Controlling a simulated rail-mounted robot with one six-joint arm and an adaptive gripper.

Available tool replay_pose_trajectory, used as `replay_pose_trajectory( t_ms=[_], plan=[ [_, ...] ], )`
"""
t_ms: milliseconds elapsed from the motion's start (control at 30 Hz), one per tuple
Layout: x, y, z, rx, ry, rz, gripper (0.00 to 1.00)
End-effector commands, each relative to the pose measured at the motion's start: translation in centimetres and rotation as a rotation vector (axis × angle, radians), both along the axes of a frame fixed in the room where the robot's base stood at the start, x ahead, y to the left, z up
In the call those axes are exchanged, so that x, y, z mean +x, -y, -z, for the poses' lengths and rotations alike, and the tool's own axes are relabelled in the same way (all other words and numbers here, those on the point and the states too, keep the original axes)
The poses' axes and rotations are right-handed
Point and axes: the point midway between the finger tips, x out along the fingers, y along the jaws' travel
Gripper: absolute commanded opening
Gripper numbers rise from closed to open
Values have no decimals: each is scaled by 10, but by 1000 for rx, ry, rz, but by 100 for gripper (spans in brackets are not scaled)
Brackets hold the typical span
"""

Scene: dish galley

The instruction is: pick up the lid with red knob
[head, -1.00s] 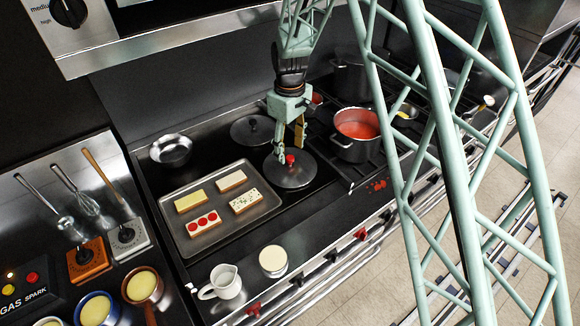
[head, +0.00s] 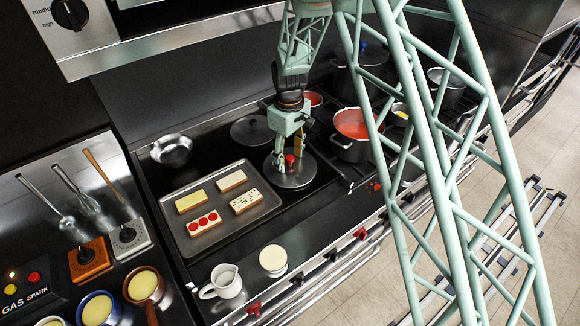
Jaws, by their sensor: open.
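The lid with red knob (head: 297,177) lies flat on the dark stovetop, right of the baking tray. Its red knob (head: 290,159) stands up near the middle of the lid. My gripper (head: 288,156) is open and points down over the lid, with its fingers at the knob, one on the left and one behind to the right. I cannot tell whether a finger touches the knob. The gripper hides part of the lid's far side.
A dark lid (head: 252,130) lies behind. A pot of red sauce (head: 355,124) stands close on the right. The baking tray (head: 262,207) with several decorated slabs lies left. A white jug (head: 226,281) and a cream-topped round container (head: 273,260) stand in front.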

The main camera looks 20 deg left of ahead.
Motion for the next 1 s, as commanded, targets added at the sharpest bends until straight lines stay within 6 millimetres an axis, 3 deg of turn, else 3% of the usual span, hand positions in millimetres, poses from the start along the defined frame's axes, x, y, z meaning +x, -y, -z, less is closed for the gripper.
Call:
replay_pose_trajectory(
  t_ms=[267,767,1000],
  plan=[
    [0,0,0,0,0,0,50],
    [0,0,0,-1,0,0,5],
    [0,0,0,-1,0,0,4]
  ],
)
